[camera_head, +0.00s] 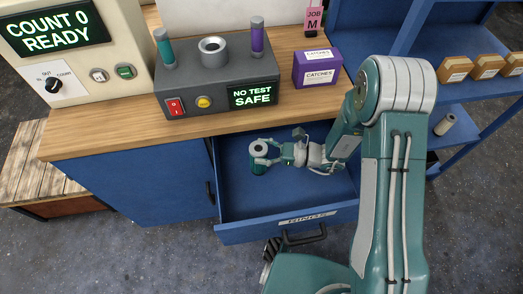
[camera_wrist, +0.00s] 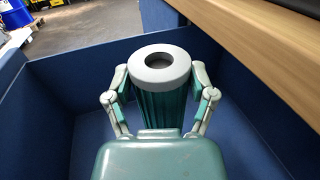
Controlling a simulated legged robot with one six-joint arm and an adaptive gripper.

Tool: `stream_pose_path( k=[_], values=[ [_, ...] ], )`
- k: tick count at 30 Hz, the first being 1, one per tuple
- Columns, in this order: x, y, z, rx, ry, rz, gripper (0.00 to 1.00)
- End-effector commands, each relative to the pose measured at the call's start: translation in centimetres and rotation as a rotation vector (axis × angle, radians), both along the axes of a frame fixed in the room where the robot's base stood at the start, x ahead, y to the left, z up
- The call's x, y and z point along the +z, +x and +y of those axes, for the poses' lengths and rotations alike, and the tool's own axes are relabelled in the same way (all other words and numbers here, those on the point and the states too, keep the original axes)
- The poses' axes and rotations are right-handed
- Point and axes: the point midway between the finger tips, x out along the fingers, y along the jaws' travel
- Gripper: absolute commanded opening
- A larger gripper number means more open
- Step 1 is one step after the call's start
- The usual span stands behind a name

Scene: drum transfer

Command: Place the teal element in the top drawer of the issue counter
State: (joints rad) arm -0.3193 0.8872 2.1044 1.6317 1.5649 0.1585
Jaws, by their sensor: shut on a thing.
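The teal element (camera_head: 258,167) is a short ribbed cylinder with a pale ring-shaped cap. My gripper (camera_head: 262,153) is shut on it, with a finger on each side. In the wrist view the teal element (camera_wrist: 161,105) stands roughly upright between the fingers of my gripper (camera_wrist: 160,88). The top drawer (camera_head: 302,195) of the blue issue counter (camera_head: 143,187) is pulled open, and the element is inside its walls. The drawer walls also show around it in the wrist view (camera_wrist: 75,70). I cannot tell whether the element touches the drawer floor.
The wooden counter top (camera_head: 120,131) overhangs the back of the drawer. On it stand a grey test unit (camera_head: 215,85) reading "NO TEST SAFE", a cream counting machine (camera_head: 75,50) and a purple "CATCHES" box (camera_head: 317,68). Blue shelves (camera_head: 465,100) with small boxes stand at right.

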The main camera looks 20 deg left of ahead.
Motion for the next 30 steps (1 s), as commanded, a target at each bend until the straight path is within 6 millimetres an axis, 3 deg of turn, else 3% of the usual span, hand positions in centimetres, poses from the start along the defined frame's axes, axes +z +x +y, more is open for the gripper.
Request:
stream_pose_path(
  k=[26,27,28,30],
  values=[
    [-1.8,0.0,0.1,0.000,0.000,-0.001,0.18],
    [-1.8,0.0,0.1,0.001,-0.001,-0.001,0.85],
    [-1.8,0.0,0.1,0.001,-0.001,-0.001,0.98],
    [-1.8,0.0,0.1,0.001,-0.001,-0.001,1.00]
  ],
)
